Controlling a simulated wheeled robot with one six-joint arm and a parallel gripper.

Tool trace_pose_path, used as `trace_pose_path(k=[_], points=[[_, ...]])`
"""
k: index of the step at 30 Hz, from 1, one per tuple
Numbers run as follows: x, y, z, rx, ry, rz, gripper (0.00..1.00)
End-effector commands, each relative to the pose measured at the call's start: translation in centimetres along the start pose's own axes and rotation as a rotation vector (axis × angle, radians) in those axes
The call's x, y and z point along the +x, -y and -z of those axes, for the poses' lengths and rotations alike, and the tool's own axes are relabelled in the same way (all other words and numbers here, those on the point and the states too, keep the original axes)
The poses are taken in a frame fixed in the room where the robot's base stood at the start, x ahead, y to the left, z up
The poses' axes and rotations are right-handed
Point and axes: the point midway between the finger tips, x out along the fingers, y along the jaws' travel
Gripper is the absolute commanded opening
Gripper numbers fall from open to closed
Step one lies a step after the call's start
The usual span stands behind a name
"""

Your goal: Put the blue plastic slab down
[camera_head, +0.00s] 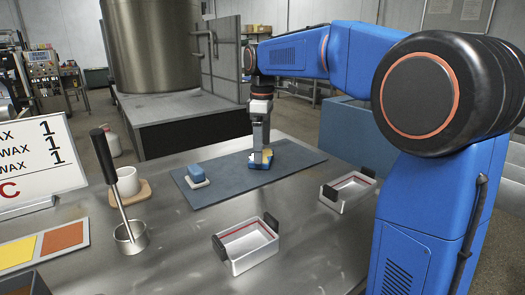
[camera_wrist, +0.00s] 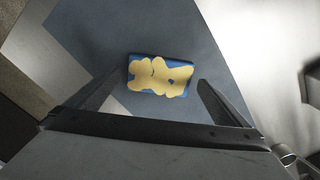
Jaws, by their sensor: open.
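The blue plastic slab (camera_wrist: 160,77) lies flat on the blue-grey mat (camera_wrist: 215,45), with a patchy yellow layer over most of its top. In the head view the slab (camera_head: 261,161) shows only in part, under my gripper (camera_head: 262,160), which points straight down over it. In the wrist view my gripper (camera_wrist: 155,90) has its two fingers spread wide, one on each side of the slab, with gaps between fingers and slab. Nothing is held. From these views I cannot tell how high the fingertips are above the mat.
A blue block on a white base (camera_head: 196,174) sits on the mat's left part. Two white trays with dark handles (camera_head: 247,246) (camera_head: 348,190) stand in front and right. A metal cup with a handled tool (camera_head: 130,240), a white mug (camera_head: 124,181) and a sign (camera_head: 35,165) are left.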

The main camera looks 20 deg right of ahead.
Motion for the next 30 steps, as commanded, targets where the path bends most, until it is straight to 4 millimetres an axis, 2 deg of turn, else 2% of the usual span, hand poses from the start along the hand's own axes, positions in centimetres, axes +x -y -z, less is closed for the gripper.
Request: trace_pose_path(k=[9, 15, 21, 30], points=[[-6.2, -0.1, 0.0, 0.0, -0.001, -0.002, 1.0], [-8.8, -0.1, 0.0, 0.0, 0.0, -0.001, 1.0], [-9.8, 0.0, 0.0, 0.0, 0.0, 0.001, 1.0], [-9.9, 0.0, 0.0, 0.0, 0.0, 0.0, 1.0]])
